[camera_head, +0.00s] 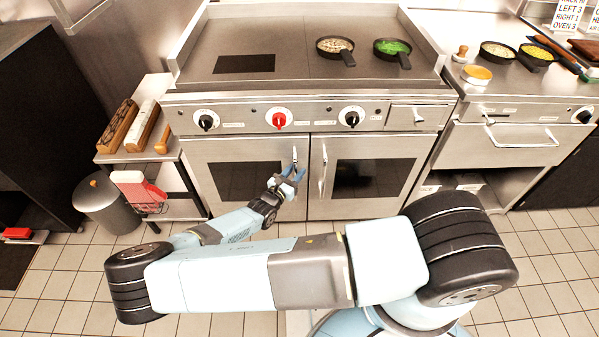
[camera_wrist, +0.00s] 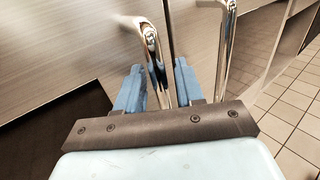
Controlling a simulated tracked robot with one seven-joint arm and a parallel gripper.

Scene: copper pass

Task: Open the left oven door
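The left oven door (camera_head: 236,180) is closed, flush with the range front, with a dark window. Its upright chrome handle (camera_head: 295,156) is near the door's right edge and also shows in the wrist view (camera_wrist: 152,45). My gripper (camera_head: 291,174) is at this handle. In the wrist view my gripper's blue fingers (camera_wrist: 159,70) stand apart, one on each side of the handle, with a small gap visible. The lower part of the handle is hidden behind the gripper body.
The right oven door (camera_head: 375,175) is closed, its handle (camera_head: 322,168) close beside my gripper. Knobs (camera_head: 279,119) line the panel above. A small side table (camera_head: 165,150) and a grey bin (camera_head: 106,203) stand left.

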